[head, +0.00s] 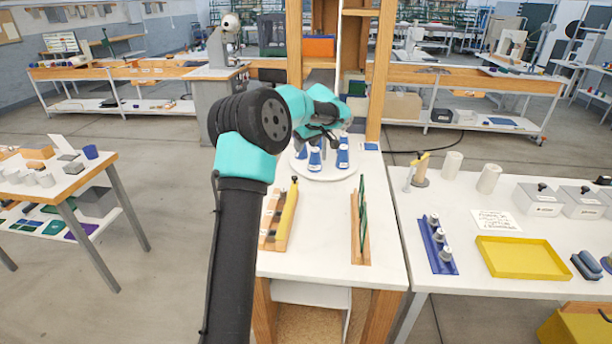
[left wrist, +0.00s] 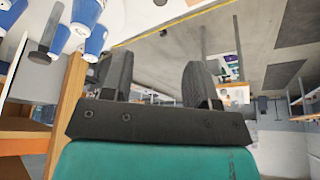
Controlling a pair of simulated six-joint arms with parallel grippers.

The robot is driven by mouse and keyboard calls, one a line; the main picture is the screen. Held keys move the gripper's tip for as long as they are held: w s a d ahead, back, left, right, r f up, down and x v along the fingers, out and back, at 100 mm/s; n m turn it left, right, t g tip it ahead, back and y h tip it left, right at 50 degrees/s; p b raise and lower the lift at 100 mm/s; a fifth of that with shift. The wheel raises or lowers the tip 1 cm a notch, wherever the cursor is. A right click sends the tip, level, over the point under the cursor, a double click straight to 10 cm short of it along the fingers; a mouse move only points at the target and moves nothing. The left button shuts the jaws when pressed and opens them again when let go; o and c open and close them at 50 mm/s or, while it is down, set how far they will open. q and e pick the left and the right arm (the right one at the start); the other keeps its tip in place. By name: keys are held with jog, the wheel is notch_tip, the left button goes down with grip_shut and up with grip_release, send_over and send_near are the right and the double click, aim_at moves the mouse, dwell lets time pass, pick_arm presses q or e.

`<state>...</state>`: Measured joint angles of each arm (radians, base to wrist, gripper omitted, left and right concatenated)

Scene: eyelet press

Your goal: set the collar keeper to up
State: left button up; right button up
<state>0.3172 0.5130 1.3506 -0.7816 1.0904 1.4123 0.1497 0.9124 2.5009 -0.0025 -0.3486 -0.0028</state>
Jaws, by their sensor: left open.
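My left arm reaches over the white centre table, and my left gripper (head: 325,132) is above the far part of it. In the left wrist view my left gripper (left wrist: 157,80) is open, its two dark fingers apart with nothing between them. Beside it are several blue-and-white cones (head: 343,155), standing on a round white plate (head: 325,172). The cones also show at upper left in the left wrist view (left wrist: 97,40), next to a grey headed pin (left wrist: 47,38). I cannot tell which part is the collar keeper. My right gripper is out of view.
A wooden holder with a yellow bar (head: 287,215) and a wooden rack with green boards (head: 362,218) stand on the centre table, with clear surface between. A wooden frame (head: 380,75) rises behind. The right table holds a yellow tray (head: 522,258) and a blue rack (head: 437,245).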

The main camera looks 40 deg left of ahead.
aim_at(295, 177)
pick_arm(q)
jog(key=x, duration=1.7)
jog(key=shift+f, duration=0.3)
jog(key=c, duration=0.9)
